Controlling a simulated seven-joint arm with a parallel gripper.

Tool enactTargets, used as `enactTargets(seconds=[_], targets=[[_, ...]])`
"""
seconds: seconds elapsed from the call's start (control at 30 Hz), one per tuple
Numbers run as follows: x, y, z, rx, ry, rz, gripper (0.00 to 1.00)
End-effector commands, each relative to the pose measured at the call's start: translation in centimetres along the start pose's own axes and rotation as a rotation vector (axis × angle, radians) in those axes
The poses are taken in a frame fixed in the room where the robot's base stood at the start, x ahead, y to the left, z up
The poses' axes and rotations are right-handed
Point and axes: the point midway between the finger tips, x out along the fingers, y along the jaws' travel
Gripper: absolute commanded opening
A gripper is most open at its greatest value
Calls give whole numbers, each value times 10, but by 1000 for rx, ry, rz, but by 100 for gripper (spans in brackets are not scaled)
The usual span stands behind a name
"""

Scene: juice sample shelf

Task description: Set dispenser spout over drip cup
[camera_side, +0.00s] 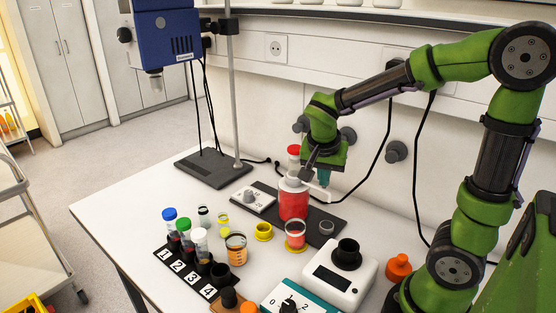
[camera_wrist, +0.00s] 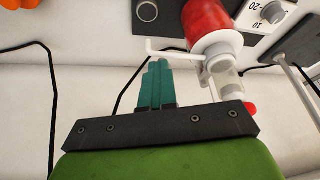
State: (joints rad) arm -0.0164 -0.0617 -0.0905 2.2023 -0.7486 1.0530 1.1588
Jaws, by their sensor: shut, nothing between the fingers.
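The dispenser is a bottle of red liquid (camera_side: 293,203) with a white collar and a red cap (camera_side: 294,150). Its white spout (camera_side: 318,193) reaches out to the right, with a bent tip. In the wrist view the spout (camera_wrist: 175,54) points left from the red bottle (camera_wrist: 204,20). A small grey cup, likely the drip cup (camera_side: 326,228), stands on the dark plate; it also shows in the wrist view (camera_wrist: 147,11). The tip appears above the cup in the side view; exact alignment is unclear. My gripper (camera_side: 324,181) is shut and empty beside the spout, its teal fingers together (camera_wrist: 156,68).
A dial box (camera_side: 252,198) sits left of the dispenser.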

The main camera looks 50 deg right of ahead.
Motion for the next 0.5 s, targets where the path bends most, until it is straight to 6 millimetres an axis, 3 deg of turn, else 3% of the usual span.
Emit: enactTargets(seconds=[0.33,0.47,0.5], targets=[[-7,-4,22,-15,-3,-6,0],[-18,-1,44,-13,1,-8,0],[-30,-2,41,-6,2,-12,0]])
